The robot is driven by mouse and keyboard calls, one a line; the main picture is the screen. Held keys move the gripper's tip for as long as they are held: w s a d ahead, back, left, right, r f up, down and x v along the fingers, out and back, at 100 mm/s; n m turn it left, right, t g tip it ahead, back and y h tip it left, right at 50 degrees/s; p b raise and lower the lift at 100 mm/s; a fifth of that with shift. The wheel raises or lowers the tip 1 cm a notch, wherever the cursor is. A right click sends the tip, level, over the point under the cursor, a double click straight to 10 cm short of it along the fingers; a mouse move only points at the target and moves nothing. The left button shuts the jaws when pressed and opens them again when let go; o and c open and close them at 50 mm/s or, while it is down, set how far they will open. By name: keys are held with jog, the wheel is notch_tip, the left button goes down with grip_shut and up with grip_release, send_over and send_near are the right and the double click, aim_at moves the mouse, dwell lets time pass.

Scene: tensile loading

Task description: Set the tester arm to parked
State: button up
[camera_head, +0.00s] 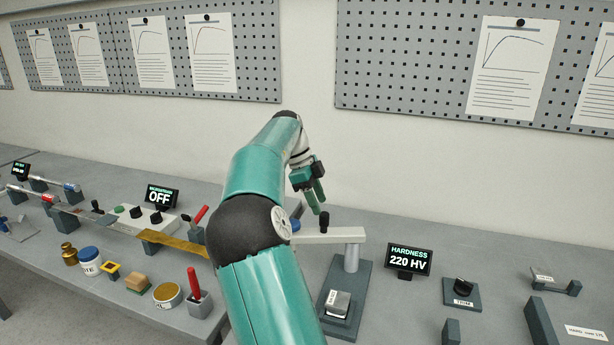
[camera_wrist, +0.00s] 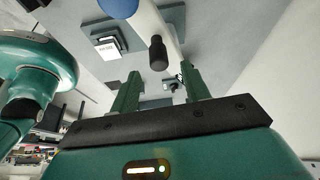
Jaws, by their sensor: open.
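The hardness tester stands on the bench right of my arm in the head view. Its pale tester arm (camera_head: 340,236) runs level from a grey column (camera_head: 352,258) toward the left, its left part hidden behind my arm. A black knob (camera_head: 324,221) stands up from the tester arm. A small labelled block (camera_head: 337,303) sits on the dark tester base (camera_head: 358,288). My gripper (camera_head: 319,207) is open above the tester arm, by the knob. In the wrist view the knob (camera_wrist: 157,53) appears beyond and between the open fingers (camera_wrist: 160,70); contact is not visible.
A display (camera_head: 409,261) reads HARDNESS 220 HV, right of the tester. A small dark knob unit (camera_head: 463,292) is farther right. Red-handled tools, a blue-lidded jar (camera_head: 90,259) and a tin (camera_head: 167,295) crowd the left bench. A pegboard wall (camera_head: 400,70) stands behind.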

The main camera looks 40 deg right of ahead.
jog(key=v, duration=0.9)
